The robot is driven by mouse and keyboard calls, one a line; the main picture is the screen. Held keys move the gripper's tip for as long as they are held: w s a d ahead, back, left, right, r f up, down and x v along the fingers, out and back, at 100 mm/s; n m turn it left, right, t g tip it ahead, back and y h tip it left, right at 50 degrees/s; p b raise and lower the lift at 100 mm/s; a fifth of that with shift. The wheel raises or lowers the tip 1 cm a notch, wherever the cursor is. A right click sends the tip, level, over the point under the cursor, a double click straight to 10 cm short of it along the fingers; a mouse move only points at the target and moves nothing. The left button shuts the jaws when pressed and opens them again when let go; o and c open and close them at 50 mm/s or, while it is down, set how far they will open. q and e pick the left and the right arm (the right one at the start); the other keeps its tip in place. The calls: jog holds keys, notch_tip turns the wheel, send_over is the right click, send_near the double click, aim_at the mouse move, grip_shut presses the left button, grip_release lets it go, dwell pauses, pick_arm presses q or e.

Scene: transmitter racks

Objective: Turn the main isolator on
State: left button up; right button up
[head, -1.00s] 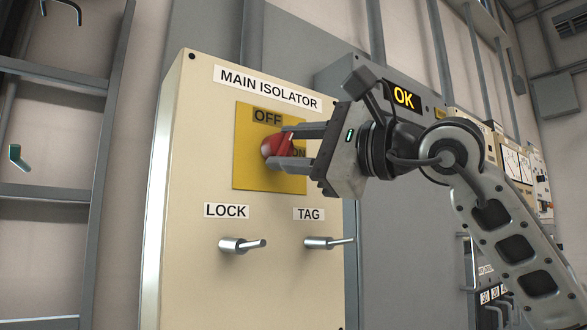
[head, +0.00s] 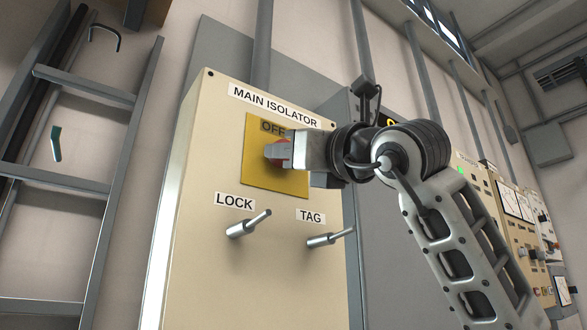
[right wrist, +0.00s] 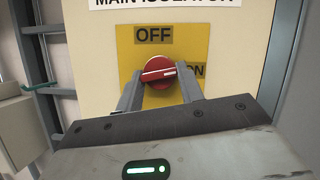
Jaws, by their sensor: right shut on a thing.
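The main isolator (head: 220,270) is a cream cabinet with a yellow plate (head: 258,176) and a red rotary knob (head: 276,151). In the right wrist view the red knob (right wrist: 158,84) has its handle bar nearly level, with the white mark at its right end, toward the partly hidden ON label (right wrist: 195,70). The OFF label (right wrist: 154,35) is above the knob. My right gripper (head: 285,150) is at the knob, shut on it, with one finger on each side in the wrist view. My left gripper is not in view.
Two metal pegs, under LOCK (head: 248,224) and TAG (head: 330,238), stick out below the plate. A grey ladder-like rack (head: 75,82) stands at left. Panels with meters (head: 515,205) line the wall at right.

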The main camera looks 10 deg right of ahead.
pick_arm(q)
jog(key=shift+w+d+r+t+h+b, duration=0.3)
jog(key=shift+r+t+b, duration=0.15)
jog(key=shift+b, duration=0.25)
pick_arm(e)
jog(key=shift+a+f+m+t+h, duration=0.15)
jog(key=shift+m+h, duration=0.2)
jog(key=shift+m, duration=0.5)
jog(key=shift+m+t+h, duration=0.15)
jog(key=shift+m+h, duration=0.2)
jog(key=shift+m, duration=0.5)
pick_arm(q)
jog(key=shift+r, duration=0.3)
pick_arm(e)
jog(key=shift+m, duration=0.3)
jog(key=o, duration=1)
jog(key=shift+c, duration=0.2)
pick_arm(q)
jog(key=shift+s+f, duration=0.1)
